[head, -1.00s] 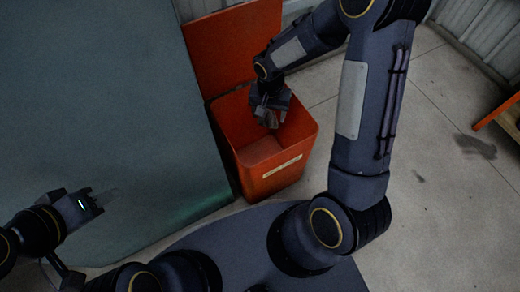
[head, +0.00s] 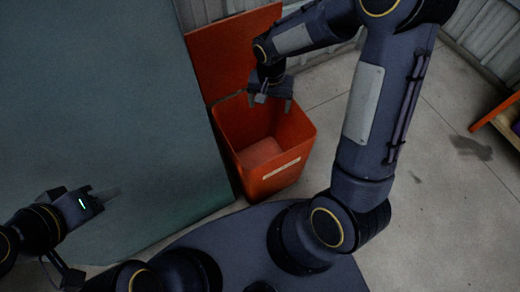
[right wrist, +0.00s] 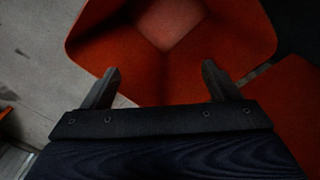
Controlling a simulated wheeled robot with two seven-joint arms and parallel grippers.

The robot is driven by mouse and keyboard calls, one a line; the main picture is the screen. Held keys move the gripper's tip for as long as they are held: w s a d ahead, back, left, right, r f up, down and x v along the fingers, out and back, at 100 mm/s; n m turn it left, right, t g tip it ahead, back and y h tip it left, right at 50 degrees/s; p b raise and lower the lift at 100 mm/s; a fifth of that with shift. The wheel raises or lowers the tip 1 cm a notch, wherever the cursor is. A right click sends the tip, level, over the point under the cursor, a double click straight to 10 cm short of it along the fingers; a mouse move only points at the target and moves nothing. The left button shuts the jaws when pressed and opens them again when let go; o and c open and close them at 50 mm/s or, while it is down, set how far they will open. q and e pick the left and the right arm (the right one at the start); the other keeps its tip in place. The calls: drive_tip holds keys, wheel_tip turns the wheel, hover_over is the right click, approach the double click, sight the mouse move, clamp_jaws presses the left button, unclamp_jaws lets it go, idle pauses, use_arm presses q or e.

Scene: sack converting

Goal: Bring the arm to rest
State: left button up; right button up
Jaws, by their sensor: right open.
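My right gripper (head: 269,104) is above the back part of the orange bin's opening in the head view. In the right wrist view its two fingers (right wrist: 160,85) are spread apart with nothing between them, and the bin (right wrist: 250,40) lies beyond them. The orange bin (head: 275,185) stands on the floor with its lid raised, and I see nothing in the visible part of its inside. My left gripper (head: 105,195) is at the lower left, over the grey-green surface. Its fingers are seen edge-on, so their gap is unclear.
A large grey-green table top (head: 130,110) fills the left, close beside the bin. The raised orange lid (head: 225,50) stands behind the bin. An orange-edged shelf (head: 497,112) is at the far right. The concrete floor (head: 440,220) right of my arm is clear apart from dark stains.

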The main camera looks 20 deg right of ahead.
drive_tip(key=shift+r, duration=0.15)
idle(0.3)
drive_tip(key=s+d+r+n+t+y, duration=0.2)
drive_tip(key=s+r+t, duration=0.1)
drive_tip(key=s+r, duration=0.75)
drive_tip(key=s+a+r+n+t+y, duration=0.25)
drive_tip(key=s+r, duration=0.25)
drive_tip(key=s, duration=0.4)
wheel_tip(320, 180, up, 31)
drive_tip(key=p, duration=3)
drive_tip(key=shift+d+h, duration=0.15)
drive_tip(key=shift+h, duration=0.2)
drive_tip(key=shift+f+n, duration=0.1)
drive_tip(key=shift+n, duration=0.15)
